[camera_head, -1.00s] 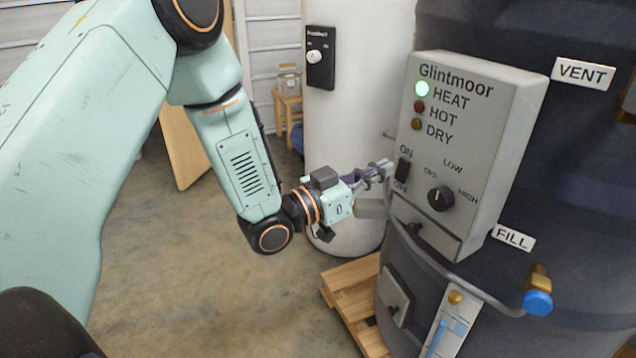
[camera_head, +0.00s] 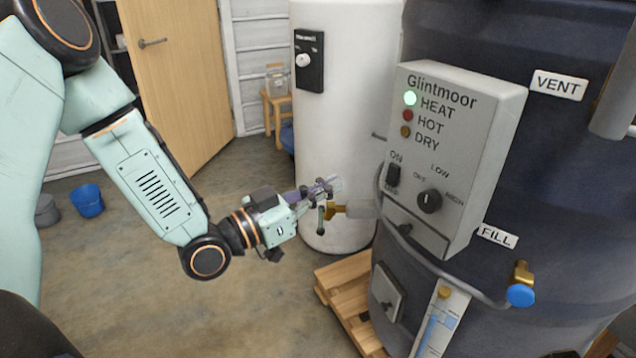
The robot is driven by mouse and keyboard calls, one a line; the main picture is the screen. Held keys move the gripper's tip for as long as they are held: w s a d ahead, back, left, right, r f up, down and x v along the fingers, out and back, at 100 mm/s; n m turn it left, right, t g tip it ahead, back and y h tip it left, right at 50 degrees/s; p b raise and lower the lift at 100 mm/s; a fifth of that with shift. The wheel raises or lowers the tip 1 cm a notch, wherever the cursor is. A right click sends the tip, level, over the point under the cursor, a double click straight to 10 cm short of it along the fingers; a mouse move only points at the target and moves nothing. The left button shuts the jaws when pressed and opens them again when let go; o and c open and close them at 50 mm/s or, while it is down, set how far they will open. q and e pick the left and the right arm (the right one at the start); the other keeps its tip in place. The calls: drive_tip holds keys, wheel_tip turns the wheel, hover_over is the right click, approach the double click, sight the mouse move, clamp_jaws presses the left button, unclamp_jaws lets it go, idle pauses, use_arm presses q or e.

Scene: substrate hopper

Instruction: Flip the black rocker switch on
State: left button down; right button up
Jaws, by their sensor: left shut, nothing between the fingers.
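The black rocker switch (camera_head: 393,176) sits on the left part of the grey Glintmoor control box (camera_head: 471,150), between the ON and OFF labels. The green HEAT light (camera_head: 410,98) is lit; the red HOT and amber DRY lights look dim. A black round knob (camera_head: 429,201) is right of the switch. My left gripper (camera_head: 336,184) is shut and empty, left of the switch and apart from the box, its fingers pointing right. My right gripper is not in view.
A dark tank (camera_head: 560,200) carries the box, with a blue-handled valve (camera_head: 521,294) low on the right. A white cylinder (camera_head: 345,130) stands behind my gripper. A wooden pallet (camera_head: 345,295) lies below. A blue bucket (camera_head: 87,200) is far left; open floor lies between.

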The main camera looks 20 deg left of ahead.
use_arm(q)
drive_tip(key=shift+s+a+r, duration=0.1)
drive_tip(key=shift+s+a, duration=0.25)
drive_tip(key=shift+s, duration=0.3)
drive_tip(key=s+a+f+n+g+y, duration=0.1)
drive_tip(key=s+f+n+g+y, duration=0.25)
drive_tip(key=f, duration=0.65)
drive_tip(key=s+f+n+g+y, duration=0.3)
drive_tip(key=s+f+g, duration=0.1)
drive_tip(key=f, duration=0.5)
drive_tip(key=s+f+g+y, duration=0.2)
drive_tip(key=s+f+g, duration=0.2)
drive_tip(key=s, duration=0.7)
drive_tip(key=s+f+g+y, duration=0.1)
drive_tip(key=s+f+g, duration=0.4)
drive_tip(key=s+f, duration=0.3)
drive_tip(key=s, duration=0.4)
drive_tip(key=shift+s+a+f+y, duration=0.15)
drive_tip(key=shift+s+a+y, duration=0.1)
drive_tip(key=shift+y, duration=0.1)
